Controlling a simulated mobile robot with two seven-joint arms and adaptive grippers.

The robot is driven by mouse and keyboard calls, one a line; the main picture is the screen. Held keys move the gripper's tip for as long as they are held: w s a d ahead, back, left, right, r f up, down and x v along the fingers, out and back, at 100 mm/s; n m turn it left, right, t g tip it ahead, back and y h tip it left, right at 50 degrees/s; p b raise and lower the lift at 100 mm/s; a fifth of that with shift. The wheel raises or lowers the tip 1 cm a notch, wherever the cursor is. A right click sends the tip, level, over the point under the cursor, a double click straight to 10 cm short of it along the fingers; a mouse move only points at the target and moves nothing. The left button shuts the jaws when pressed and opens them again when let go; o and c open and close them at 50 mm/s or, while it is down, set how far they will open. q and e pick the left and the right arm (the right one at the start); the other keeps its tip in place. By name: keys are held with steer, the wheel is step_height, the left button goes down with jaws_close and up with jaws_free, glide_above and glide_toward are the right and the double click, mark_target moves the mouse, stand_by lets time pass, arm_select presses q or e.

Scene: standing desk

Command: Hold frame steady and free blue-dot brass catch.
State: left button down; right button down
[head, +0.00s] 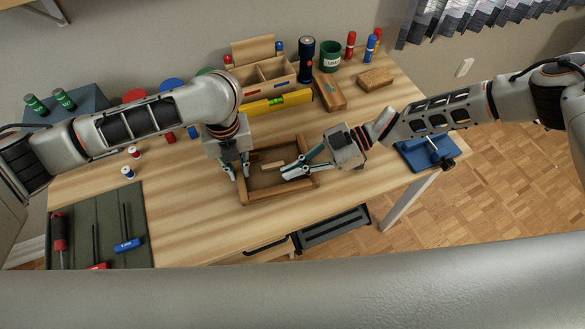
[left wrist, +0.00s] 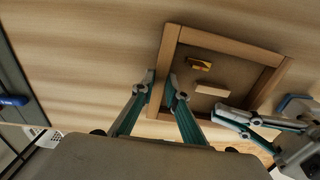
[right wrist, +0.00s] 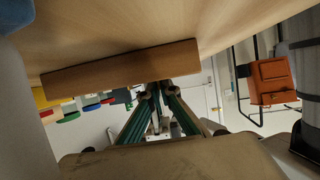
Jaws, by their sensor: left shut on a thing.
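The wooden frame (head: 279,190) lies flat on the desk, and it also shows in the left wrist view (left wrist: 222,45). My left gripper (head: 239,172) is shut on its left rail, with one finger on each side (left wrist: 161,82). A small brass catch (left wrist: 199,65) sits inside the frame, beside a pale wooden block (left wrist: 212,90). I cannot make out a blue dot on the catch. My right gripper (head: 292,166) is over the frame's right part, its fingers a little apart and seemingly empty. A wooden rail (right wrist: 120,70) lies just beyond its fingertips in the right wrist view.
A dark mat (head: 90,240) with screwdrivers lies at front left. A wooden organiser (head: 265,75), yellow level (head: 277,103), flashlight (head: 307,60) and green cup (head: 330,57) stand behind. A blue fixture (head: 425,150) sits at the right edge. Desk in front of the frame is clear.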

stand_by(0.3)
steer(key=c, duration=2.3)
jaws_free()
arm_select(q)
steer(key=shift+a, duration=0.1)
steer(key=shift+w, duration=0.1)
arm_select(e)
steer(key=shift+d, duration=0.15)
steer(key=shift+v, duration=3.95)
steer(key=shift+w+r, duration=0.1)
arm_select(q)
steer(key=c, duration=1.9)
jaws_free()
steer(key=shift+r, duration=0.1)
